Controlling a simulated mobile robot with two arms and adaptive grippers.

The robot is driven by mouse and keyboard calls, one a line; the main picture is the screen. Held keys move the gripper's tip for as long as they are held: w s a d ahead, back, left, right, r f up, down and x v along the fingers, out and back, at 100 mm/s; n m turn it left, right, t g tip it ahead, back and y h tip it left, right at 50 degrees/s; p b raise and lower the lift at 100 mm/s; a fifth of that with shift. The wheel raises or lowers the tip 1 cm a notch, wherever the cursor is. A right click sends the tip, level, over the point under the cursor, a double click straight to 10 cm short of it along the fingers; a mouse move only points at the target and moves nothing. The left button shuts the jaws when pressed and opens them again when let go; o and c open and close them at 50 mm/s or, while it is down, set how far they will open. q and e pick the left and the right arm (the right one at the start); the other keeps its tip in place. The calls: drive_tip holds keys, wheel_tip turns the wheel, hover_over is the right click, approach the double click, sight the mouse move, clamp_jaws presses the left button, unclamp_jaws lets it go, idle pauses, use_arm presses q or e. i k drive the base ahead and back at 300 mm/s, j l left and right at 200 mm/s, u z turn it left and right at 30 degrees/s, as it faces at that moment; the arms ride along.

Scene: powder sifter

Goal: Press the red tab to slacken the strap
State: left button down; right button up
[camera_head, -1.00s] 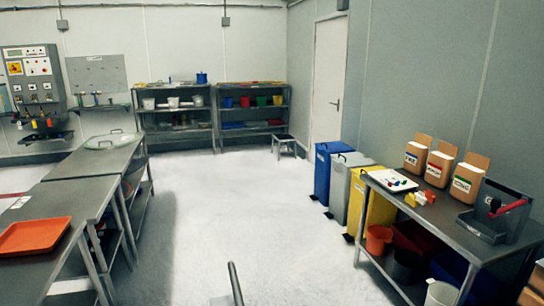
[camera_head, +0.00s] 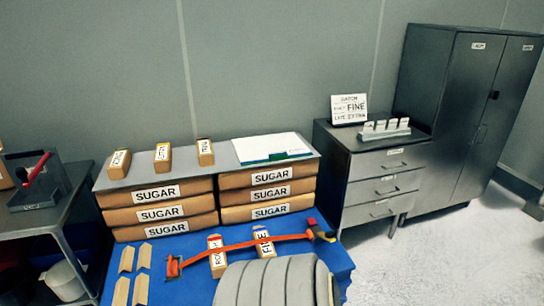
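An orange-red strap (camera_head: 240,245) runs across a blue surface (camera_head: 195,262) at bottom centre, over two small tan blocks, one marked ROUGH (camera_head: 217,262) and one marked FINE (camera_head: 264,246). A red piece (camera_head: 173,266) sits at the strap's left end. A yellow, dark and red fitting (camera_head: 321,234) sits at its right end. Which of these carries the red tab is too small to tell. Whether the strap is taut is unclear. Neither of my grippers shows in the view.
Stacked SUGAR packages (camera_head: 158,214) stand behind the strap. A large grey ribbed shape (camera_head: 272,286) fills the bottom centre, in front of the strap. Tan strips (camera_head: 143,256) lie at left. A grey drawer cabinet (camera_head: 385,185) stands at right, with open floor (camera_head: 440,260) before it.

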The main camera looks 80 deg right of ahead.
sight(312, 222)
drive_tip(key=z, duration=3.15)
drive_tip(key=i+j+z, duration=0.2)
drive_tip(key=i, duration=0.3)
drive_tip(key=i+j+z, duration=0.25)
drive_tip(key=i, duration=0.2)
drive_tip(key=i+j+z, duration=0.2)
drive_tip(key=i, duration=0.3)
drive_tip(key=j, duration=0.1)
